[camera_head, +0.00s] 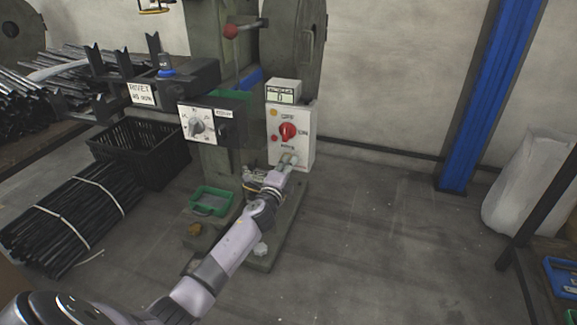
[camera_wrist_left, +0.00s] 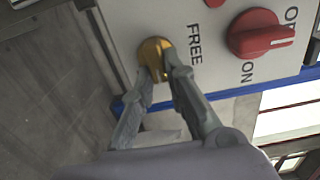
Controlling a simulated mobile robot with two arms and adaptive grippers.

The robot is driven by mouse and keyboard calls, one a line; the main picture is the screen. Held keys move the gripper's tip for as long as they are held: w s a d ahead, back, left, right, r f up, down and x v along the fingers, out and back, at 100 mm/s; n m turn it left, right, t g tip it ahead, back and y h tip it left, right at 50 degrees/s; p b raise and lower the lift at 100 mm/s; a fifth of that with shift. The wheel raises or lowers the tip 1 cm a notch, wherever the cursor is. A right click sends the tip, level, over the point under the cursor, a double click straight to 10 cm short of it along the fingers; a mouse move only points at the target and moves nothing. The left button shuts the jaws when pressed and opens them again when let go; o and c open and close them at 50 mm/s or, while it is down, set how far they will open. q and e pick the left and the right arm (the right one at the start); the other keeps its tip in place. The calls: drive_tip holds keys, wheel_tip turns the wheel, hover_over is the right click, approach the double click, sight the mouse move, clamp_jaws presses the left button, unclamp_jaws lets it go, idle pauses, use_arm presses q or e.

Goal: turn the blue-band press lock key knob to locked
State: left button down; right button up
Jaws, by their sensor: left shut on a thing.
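The press (camera_head: 292,45) has a blue band (camera_head: 250,78) on its column, and a white control box (camera_head: 305,150) on its right side. In the left wrist view, the brass lock key knob (camera_wrist_left: 154,56) sits on the white panel beside the word FREE. My left gripper (camera_head: 288,160) is at the lower part of the box, and in the left wrist view its fingers (camera_wrist_left: 162,78) are closed around the knob. The fingers hide part of the knob, so its exact turn is hard to tell. My right gripper is not in view.
A red rotary switch (camera_head: 288,131), marked OFF and ON, is just above the knob. A dial box (camera_head: 198,124) is to the left. A green tray (camera_head: 211,201) and black crate (camera_head: 150,150) stand lower left. The floor to the right (camera_head: 370,240) is clear.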

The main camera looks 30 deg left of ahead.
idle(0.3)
use_arm(q)
drive_tip(key=c, duration=1.6)
unclamp_jaws()
drive_tip(key=v, duration=1.2)
drive_tip(key=shift+f, duration=0.1)
